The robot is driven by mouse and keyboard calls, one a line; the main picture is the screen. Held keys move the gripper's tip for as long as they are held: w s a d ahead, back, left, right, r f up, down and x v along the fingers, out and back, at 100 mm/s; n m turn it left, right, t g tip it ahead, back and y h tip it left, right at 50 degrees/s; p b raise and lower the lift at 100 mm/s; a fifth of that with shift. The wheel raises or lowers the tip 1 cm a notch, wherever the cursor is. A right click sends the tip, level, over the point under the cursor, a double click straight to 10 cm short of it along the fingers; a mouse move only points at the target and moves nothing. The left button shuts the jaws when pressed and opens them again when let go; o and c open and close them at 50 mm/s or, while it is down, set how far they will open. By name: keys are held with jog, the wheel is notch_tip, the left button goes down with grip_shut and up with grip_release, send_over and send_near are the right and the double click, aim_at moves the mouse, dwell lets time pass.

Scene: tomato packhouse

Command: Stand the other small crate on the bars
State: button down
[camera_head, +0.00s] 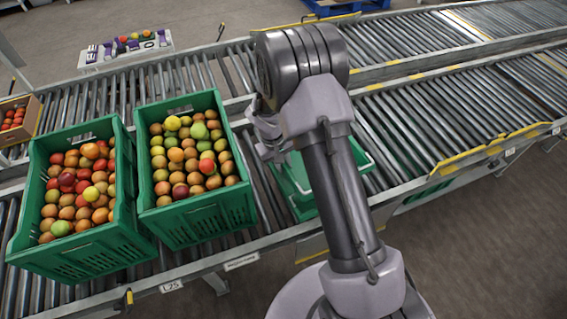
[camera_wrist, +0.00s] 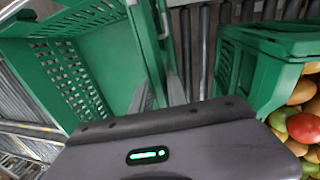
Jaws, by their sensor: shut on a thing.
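An empty green crate (camera_head: 297,197) is at the middle of the roller conveyor, largely hidden behind my arm. In the wrist view the crate (camera_wrist: 105,55) fills the left side, its inside bare and its walls slotted. My gripper (camera_head: 268,150) is at the crate's left side, and in the wrist view (camera_wrist: 172,88) its fingers are shut on the crate's near wall. The bars, the conveyor's grey rollers (camera_head: 393,117), run under and beside the crate. I cannot tell whether the crate touches them.
Two large green crates full of fruit, one (camera_head: 222,200) close left of my gripper and another (camera_head: 120,225) further left, stand on the rollers. A cardboard box of tomatoes (camera_head: 33,107) is at far left. Rollers right of my arm are clear, with yellow edge rails (camera_head: 490,150).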

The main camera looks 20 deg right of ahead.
jog(key=shift+f+b, duration=0.35)
jog(key=shift+f, duration=0.05)
jog(key=c, duration=1.2)
grip_release()
jog(key=c, duration=0.3)
jog(key=shift+c, duration=0.2)
jog(key=p+v, duration=0.2)
jog(key=v, duration=0.1)
jog(key=d+p+v, duration=0.1)
jog(key=p+v, duration=0.2)
jog(key=v, duration=0.1)
jog(key=shift+d+r, duration=0.15)
jog(key=shift+d, duration=0.1)
